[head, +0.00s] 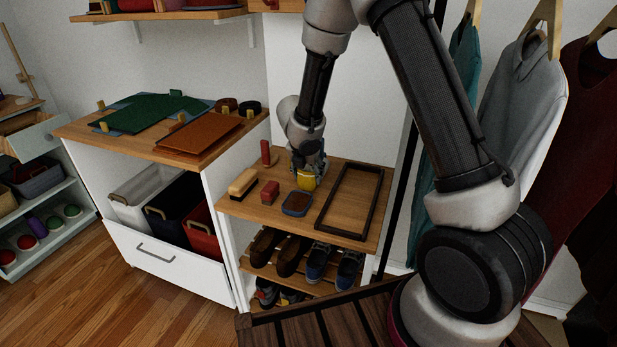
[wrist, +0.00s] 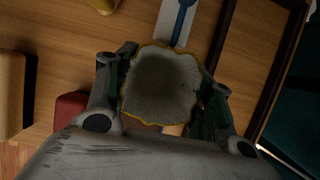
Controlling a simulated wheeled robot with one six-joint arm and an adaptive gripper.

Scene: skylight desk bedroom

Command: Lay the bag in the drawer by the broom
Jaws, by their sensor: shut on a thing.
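My gripper (head: 307,168) is over the wooden top of the shoe rack, its fingers around a small yellow thing (head: 306,182) that looks like the bag. In the wrist view my gripper (wrist: 163,88) has a finger on each side of the bag (wrist: 160,88), which shows a round, wavy grey top with a yellow edge. Whether the bag touches the rack top is unclear. A drawer (head: 38,136) stands pulled out of the pale cabinet at the far left. A thin wooden pole (head: 15,50) rises behind it; I cannot tell if it is the broom.
The rack top (head: 245,209) holds a brush (head: 242,183), red blocks (head: 270,192), a blue-rimmed dish (head: 297,203) and an empty dark frame (head: 319,221). A white unit with bins (head: 172,271) stands left of it. Clothes (head: 523,100) hang at right. Wooden floor is clear at front left.

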